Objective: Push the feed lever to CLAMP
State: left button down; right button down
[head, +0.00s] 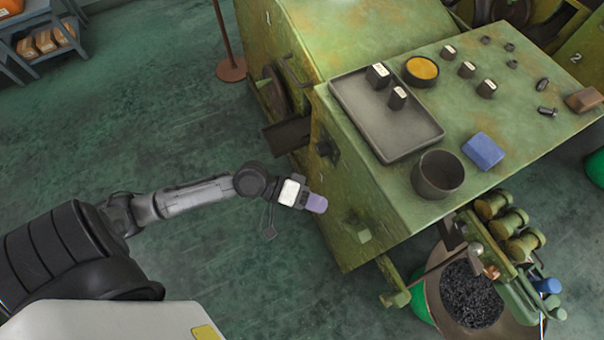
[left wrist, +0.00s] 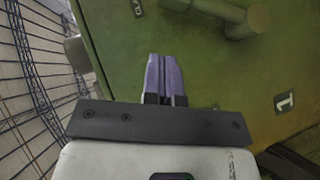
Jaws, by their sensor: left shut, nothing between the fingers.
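My left gripper (head: 316,203) reaches in from the left with its purple fingertips in front of the green machine's side (head: 365,190). In the left wrist view the gripper (left wrist: 166,75) has its two purple fingers together, with nothing between them. A green bar with a round end (left wrist: 240,18) sticks out from the machine face beyond the fingertips and apart from them; I cannot tell whether it is the feed lever. A small knob-like green part (head: 361,232) shows on the machine side to the right of the gripper. No CLAMP marking is readable. My right gripper is not in view.
The machine top holds a grey tray (head: 430,132), a dark cup (head: 438,174), a blue block (head: 483,151) and several small parts. A bin of dark chips (head: 472,293) stands below right. Floor left is open.

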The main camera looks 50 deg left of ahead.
pick_arm(q)
jog(key=shift+v, duration=1.9)
jog(key=shift+r, duration=0.1)
jog(key=shift+w, duration=0.1)
